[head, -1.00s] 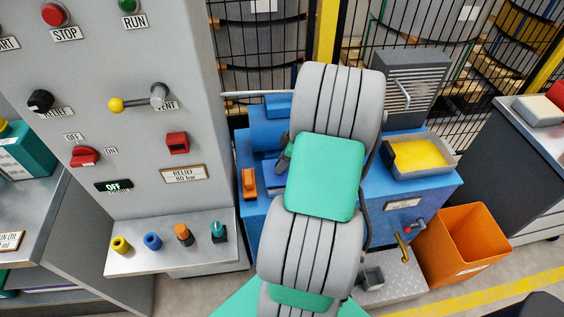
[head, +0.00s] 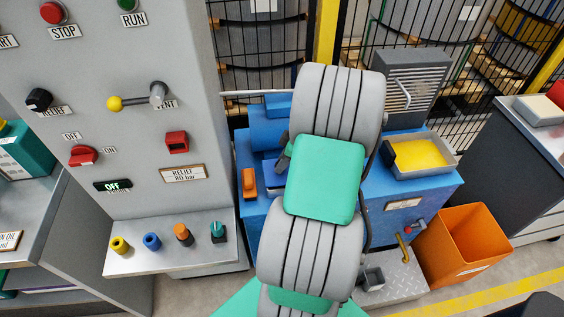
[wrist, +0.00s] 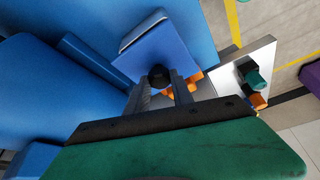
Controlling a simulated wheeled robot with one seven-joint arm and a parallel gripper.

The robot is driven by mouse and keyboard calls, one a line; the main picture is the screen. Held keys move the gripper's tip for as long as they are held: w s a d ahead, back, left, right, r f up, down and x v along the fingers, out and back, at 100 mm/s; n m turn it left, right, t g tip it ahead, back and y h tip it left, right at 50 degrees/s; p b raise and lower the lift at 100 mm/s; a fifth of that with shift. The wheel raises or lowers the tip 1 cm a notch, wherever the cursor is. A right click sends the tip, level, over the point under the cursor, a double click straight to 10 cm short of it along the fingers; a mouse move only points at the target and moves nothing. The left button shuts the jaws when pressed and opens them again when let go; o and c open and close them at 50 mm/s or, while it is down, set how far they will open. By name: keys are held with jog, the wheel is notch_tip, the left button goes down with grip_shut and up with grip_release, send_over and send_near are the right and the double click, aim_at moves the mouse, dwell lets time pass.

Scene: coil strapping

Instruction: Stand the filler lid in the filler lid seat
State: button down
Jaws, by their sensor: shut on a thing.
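My gripper (wrist: 166,93) is shut on a black round knob (wrist: 160,77). The knob sits against a square blue plate with a pale edge (wrist: 158,44), which appears to be the filler lid. The plate is tilted in the wrist view. In the head view my gripper (head: 284,156) is mostly hidden behind my arm, beside the blue machine (head: 268,133), and the lid cannot be made out clearly. I cannot pick out the filler lid seat with certainty in either view.
An orange piece (head: 249,183) is on the blue machine's left side. The grey control panel (head: 150,60) and its shelf with several coloured knobs (head: 170,262) stand left. A tray with a yellow inside (head: 452,166) and an orange bin (head: 428,246) are right. Wire fencing stands behind.

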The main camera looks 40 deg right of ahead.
jog(key=shift+f, duration=0.1)
jog(key=shift+f+b, duration=0.9)
jog(key=shift+f, duration=0.15)
jog(key=c, duration=1)
grip_release()
jog(key=shift+r, duration=0.1)
jog(key=shift+c, duration=0.2)
